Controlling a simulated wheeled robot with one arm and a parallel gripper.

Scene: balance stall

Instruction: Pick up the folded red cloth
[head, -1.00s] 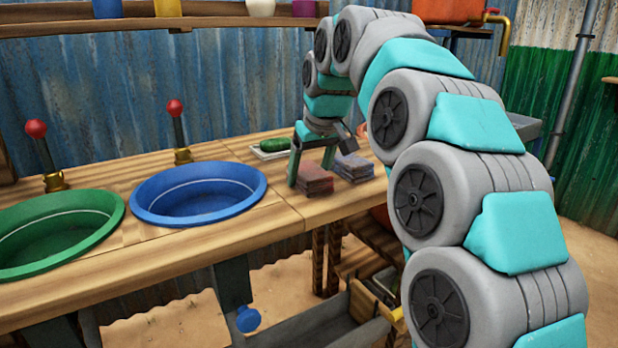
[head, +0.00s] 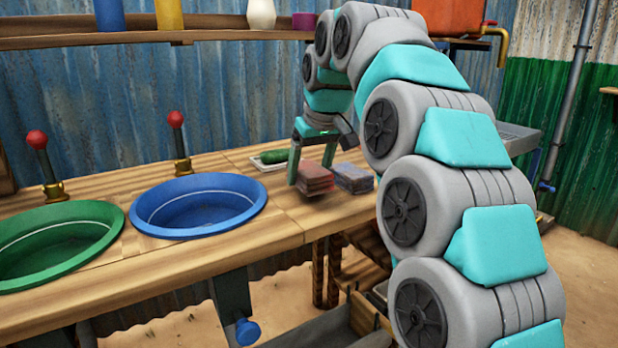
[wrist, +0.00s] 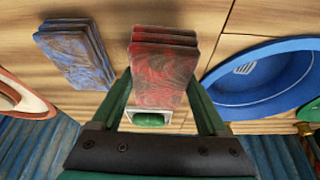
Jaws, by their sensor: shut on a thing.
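The folded red cloth (head: 314,178) is held between the two green fingers of my gripper (head: 311,166). It is a layered stack and appears slightly above the wooden counter, with a shadow under it. In the wrist view the red cloth (wrist: 164,66) sits between the fingers, one on each side. The folded blue cloth (head: 354,178) lies on the counter just to the right of it. In the wrist view the blue cloth (wrist: 75,52) is at the left, apart from the fingers.
A blue basin (head: 200,222) and a green basin (head: 50,271) are set in the counter (head: 262,235) to the left. Red-knobbed levers stand behind them. A shelf runs along the back wall.

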